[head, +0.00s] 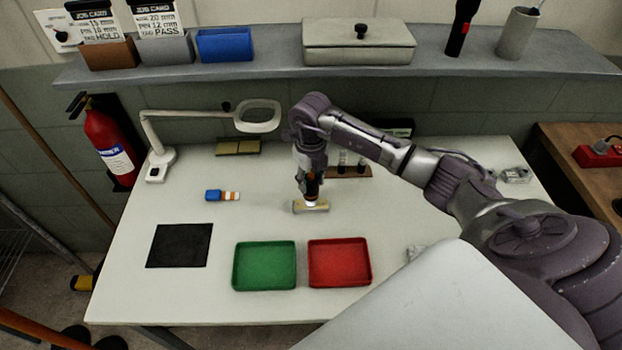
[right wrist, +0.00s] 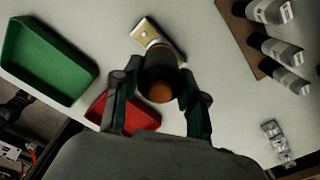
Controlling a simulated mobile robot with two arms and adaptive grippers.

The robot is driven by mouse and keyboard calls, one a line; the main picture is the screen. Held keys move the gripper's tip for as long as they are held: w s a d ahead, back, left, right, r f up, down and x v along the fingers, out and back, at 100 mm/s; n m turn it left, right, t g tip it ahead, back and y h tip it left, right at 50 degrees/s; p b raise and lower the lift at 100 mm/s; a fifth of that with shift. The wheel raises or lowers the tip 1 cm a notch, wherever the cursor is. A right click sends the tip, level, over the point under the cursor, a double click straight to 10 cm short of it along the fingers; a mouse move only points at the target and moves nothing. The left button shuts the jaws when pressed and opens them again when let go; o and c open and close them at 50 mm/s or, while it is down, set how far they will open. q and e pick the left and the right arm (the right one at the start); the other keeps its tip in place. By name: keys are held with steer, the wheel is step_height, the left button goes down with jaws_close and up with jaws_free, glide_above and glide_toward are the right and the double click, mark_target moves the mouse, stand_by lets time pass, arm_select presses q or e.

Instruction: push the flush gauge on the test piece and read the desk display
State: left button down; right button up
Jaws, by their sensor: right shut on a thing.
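My right gripper (head: 311,182) reaches down over the middle of the desk. It is shut on the flush gauge, a dark cylinder with an orange end (right wrist: 160,90) in the right wrist view. The gauge's pale lower end is at the test piece (head: 322,208), a small cream and brass plate lying on the desk; it also shows in the right wrist view (right wrist: 143,30). I cannot tell whether the gauge is pressed in. A dark box (head: 404,124) behind my right arm may be the desk display; its face is mostly hidden and no reading shows. My left gripper is not in view.
A green tray (head: 264,287) and a red tray (head: 340,283) stand in front of the test piece. A black mat (head: 180,246), a blue and orange item (head: 222,195) and a magnifier lamp (head: 157,163) are left. A rack of cylinders (right wrist: 266,42) stands close behind the gripper.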

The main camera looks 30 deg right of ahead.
steer(key=shift+f+b, duration=0.4)
steer(key=shift+f, duration=0.1)
stand_by(0.5)
steer(key=shift+s+f, duration=0.1)
stand_by(1.1)
steer(key=shift+r+p, duration=0.6)
steer(key=shift+r, duration=0.3)
steer(key=shift+r+p, duration=1.65)
steer(key=shift+r, duration=1.05)
